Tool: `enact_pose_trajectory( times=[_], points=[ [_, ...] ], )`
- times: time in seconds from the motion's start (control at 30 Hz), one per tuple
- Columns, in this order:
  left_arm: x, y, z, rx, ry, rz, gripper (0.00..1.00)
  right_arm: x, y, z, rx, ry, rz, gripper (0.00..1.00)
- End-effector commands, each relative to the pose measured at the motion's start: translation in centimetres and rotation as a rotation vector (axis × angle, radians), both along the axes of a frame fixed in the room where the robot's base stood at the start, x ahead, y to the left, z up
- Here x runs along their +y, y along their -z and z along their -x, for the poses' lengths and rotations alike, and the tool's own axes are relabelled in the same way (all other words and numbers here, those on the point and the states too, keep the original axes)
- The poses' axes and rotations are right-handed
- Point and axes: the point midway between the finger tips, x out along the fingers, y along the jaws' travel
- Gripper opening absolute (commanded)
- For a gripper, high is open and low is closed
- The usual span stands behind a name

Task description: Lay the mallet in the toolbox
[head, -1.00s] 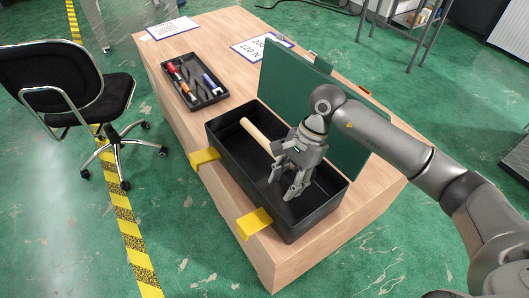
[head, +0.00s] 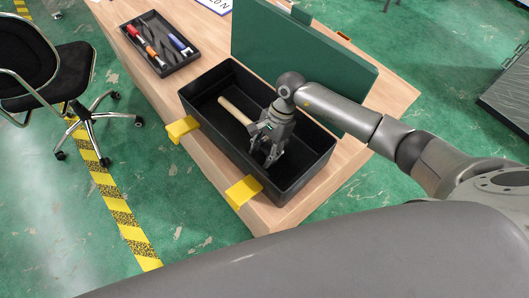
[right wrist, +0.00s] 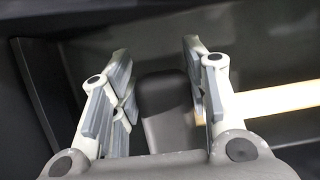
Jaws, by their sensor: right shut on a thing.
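The toolbox (head: 205,121) is a long black box on the wooden table, with its green lid (head: 300,62) standing open at the back. My right gripper (head: 263,156) reaches down inside the box, towards its right half. It is shut on the mallet, whose pale wooden handle (head: 234,110) points to the box's far left. In the right wrist view the mallet's dark grey head (right wrist: 165,105) shows between the fingers (right wrist: 157,60), with the handle going off right. Whether the mallet touches the box floor is hard to tell. My left gripper is not in view.
Two yellow latches (head: 181,128) (head: 243,191) stick out from the box's front. A black tray (head: 160,60) with several tools lies farther back on the table (head: 130,75). A black chair (head: 45,75) stands at left on the green floor.

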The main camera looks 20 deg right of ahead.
Motion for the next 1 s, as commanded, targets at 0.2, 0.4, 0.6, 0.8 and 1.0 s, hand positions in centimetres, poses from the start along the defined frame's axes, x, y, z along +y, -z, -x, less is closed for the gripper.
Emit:
enact_pose_trajectory(
  times=[0.2,0.4,0.6,0.8,1.0],
  points=[
    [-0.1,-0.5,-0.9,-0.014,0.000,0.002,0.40,0.0,2.6,0.0,0.002,0.001,0.001,0.08],
    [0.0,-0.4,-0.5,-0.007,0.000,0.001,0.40,0.0,2.7,0.0,-0.002,-0.001,0.000,0.08],
    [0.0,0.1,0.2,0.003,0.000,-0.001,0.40,-0.1,3.1,0.0,0.001,-0.001,0.002,0.44],
    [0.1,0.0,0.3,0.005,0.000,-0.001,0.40,0.0,3.0,0.0,0.001,-0.001,0.002,0.64],
    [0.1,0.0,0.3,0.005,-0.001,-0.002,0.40,0.0,3.0,0.0,0.002,-0.001,0.001,0.64]
  ],
)
